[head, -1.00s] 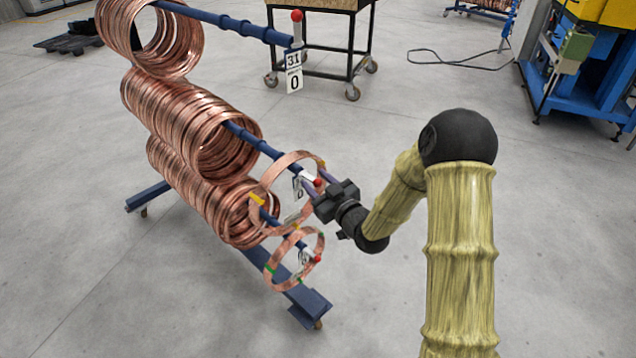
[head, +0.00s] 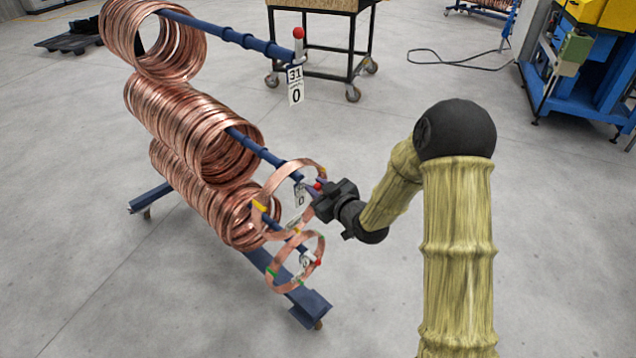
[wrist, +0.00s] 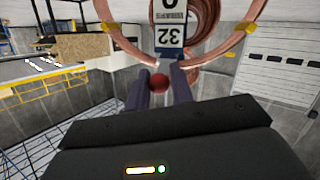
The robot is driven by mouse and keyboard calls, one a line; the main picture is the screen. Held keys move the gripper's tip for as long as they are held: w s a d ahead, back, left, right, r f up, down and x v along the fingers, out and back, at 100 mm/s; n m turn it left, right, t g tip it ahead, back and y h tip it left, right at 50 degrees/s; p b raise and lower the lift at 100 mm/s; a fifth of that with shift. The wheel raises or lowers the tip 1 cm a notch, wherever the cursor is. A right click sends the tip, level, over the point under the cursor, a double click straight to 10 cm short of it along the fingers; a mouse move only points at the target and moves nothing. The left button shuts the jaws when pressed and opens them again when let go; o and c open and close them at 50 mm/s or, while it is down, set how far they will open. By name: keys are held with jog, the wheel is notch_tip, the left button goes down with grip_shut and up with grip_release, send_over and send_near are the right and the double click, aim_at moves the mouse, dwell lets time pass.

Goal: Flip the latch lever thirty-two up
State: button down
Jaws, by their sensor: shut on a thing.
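The latch lever thirty-two has a red knob (head: 319,185) at the end of the middle blue arm of the rack. My gripper (head: 314,189) is at this knob and hides most of the lever. In the wrist view the red knob (wrist: 159,84) sits between my two fingers (wrist: 162,88), which are shut on it. The number plate 32 (wrist: 169,37) appears upside down just beyond the knob. In the head view its plate (head: 300,195) is partly covered. How far the lever is tilted is hard to tell.
Lever 31 (head: 298,45) stands upright on the upper arm. The lowest lever's red knob (head: 318,262) is just below my gripper. Copper coils (head: 190,120) hang on the rack, with loose rings (head: 322,240) around the arm ends. Floor to the right is open.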

aim_at(311, 183)
jog(key=r+g+h+p, duration=0.1)
jog(key=p, duration=0.1)
jog(key=r+g+h+p, duration=0.1)
jog(key=p, duration=0.1)
jog(key=r+g+h+p, duration=0.1)
jog(key=p, duration=0.1)
jog(key=shift+w+a+n+p, duration=0.25)
jog(key=shift+w+n+p, duration=0.05)
jog(key=shift+w+p, duration=0.1)
jog(key=g+h+p, duration=0.1)
jog(key=p, duration=0.1)
jog(key=w+a+r+g+h+p, duration=0.1)
jog(key=p, duration=0.1)
jog(key=g+h+p, duration=0.1)
jog(key=p, duration=0.2)
jog(key=shift+w+a+r+n+g, duration=0.15)
jog(key=shift+r+n+g, duration=0.15)
jog(key=g+h+p, duration=0.1)
jog(key=w+a+g+h+p, duration=0.1)
jog(key=p, duration=0.1)
jog(key=shift+r+h+p, duration=0.1)
jog(key=shift+h+p, duration=0.2)
jog(key=shift+w+a+n+g+h+p, duration=0.15)
jog(key=shift+w+a+g+h+p, duration=0.1)
jog(key=shift+g+h+p, duration=0.3)
jog(key=shift+w+a+n+g+h+p, duration=0.15)
jog(key=shift+a+g+h+p, duration=0.05)
jog(key=shift+g+h+p, duration=0.3)
